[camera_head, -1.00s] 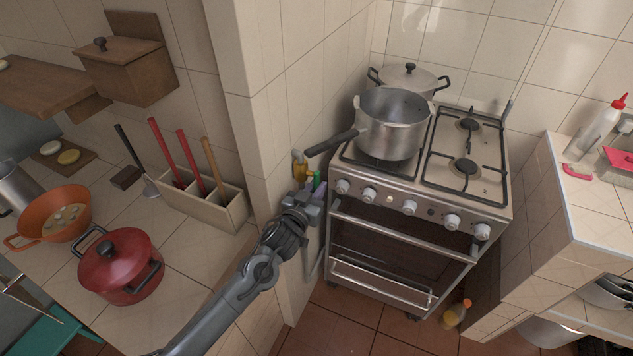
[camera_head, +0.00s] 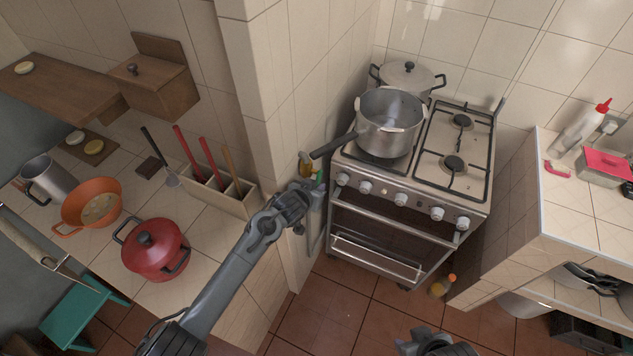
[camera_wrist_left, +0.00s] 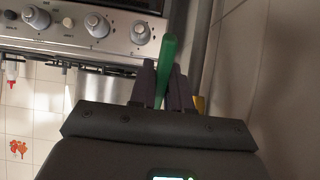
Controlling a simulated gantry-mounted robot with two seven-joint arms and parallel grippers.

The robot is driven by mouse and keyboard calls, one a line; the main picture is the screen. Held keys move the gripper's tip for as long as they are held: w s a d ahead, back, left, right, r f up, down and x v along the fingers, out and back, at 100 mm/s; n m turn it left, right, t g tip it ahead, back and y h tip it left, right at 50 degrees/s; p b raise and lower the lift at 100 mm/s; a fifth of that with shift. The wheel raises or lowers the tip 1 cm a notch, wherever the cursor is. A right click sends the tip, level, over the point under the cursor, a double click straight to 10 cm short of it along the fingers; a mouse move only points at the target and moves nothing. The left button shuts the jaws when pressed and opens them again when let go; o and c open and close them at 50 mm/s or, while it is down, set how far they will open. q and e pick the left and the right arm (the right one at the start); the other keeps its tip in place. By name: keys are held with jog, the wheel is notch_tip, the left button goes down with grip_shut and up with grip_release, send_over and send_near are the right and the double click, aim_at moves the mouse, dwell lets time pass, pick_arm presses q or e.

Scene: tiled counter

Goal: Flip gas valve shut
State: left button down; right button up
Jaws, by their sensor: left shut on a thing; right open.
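The gas valve shows as a yellow fitting (camera_head: 306,164) on the tiled side wall left of the stove. Its green handle (camera_wrist_left: 168,58) stands between the fingers of my left gripper (camera_wrist_left: 160,80) in the left wrist view, pointing up in that picture. My left gripper (camera_head: 314,190) is shut on this handle, close to the wall; its fingers and wrist hide most of the valve in the head view. A bit of yellow (camera_wrist_left: 199,103) shows just right of the fingers. My right gripper (camera_head: 437,342) is open and empty at the bottom edge, above the floor.
The stove (camera_head: 400,205) stands right of the valve. A bottle (camera_head: 442,286) stands on the floor.

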dwell(0.4)
pick_arm(q)
jog(key=c, duration=1.2)
grip_release()
jog(key=shift+o, duration=0.2)
jog(key=p+v, duration=0.1)
jog(key=v, duration=1)
